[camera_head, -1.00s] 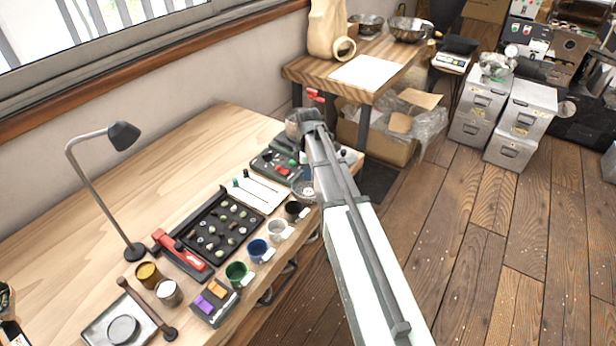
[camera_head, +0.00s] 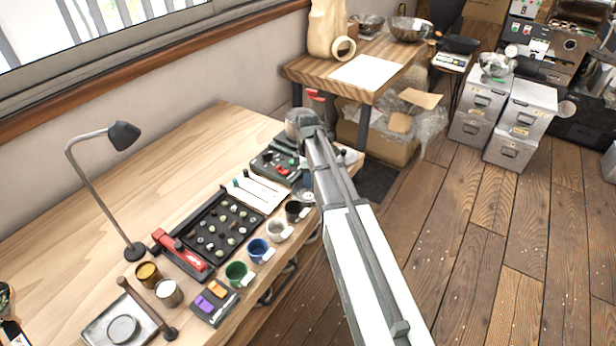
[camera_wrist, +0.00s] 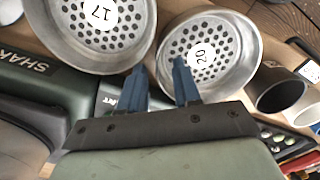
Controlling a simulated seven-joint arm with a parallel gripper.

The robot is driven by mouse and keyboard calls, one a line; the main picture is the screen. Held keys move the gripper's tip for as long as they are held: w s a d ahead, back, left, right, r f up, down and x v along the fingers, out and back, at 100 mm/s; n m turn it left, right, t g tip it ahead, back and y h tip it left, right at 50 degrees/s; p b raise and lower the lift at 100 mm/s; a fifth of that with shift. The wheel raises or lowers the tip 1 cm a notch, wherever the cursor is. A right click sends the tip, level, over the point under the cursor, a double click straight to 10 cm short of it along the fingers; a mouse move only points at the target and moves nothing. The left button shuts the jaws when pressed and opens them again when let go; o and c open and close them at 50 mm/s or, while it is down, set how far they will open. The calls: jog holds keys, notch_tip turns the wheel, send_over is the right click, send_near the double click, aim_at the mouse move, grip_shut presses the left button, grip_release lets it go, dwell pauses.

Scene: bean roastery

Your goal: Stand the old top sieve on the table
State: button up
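In the wrist view, two round metal sieves with perforated floors lie side by side. The one marked 17 (camera_wrist: 97,43) is at left and the one marked 20 (camera_wrist: 225,36) is at right. I cannot tell which is the old top sieve. My gripper (camera_wrist: 160,66) has two blue fingers standing apart. In that picture the left finger is between the sieves and the right finger overlaps the inside of the sieve marked 20, with its near rim between them. Contact is unclear. In the head view my arm hides the fingers and most of the sieve area.
A dark green shaker body (camera_wrist: 40,85) lies beside the sieves. Dark and pale cups (camera_wrist: 275,90) stand at right. The wooden table (camera_head: 190,150) also holds a black bean tray (camera_head: 188,228), coloured cups and a lamp (camera_head: 124,135). Its back is clear.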

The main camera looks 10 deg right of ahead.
jog(key=shift+r, duration=0.1)
notch_tip(320, 180, up, 12)
dwell(0.6)
jog(key=shift+w, duration=0.1)
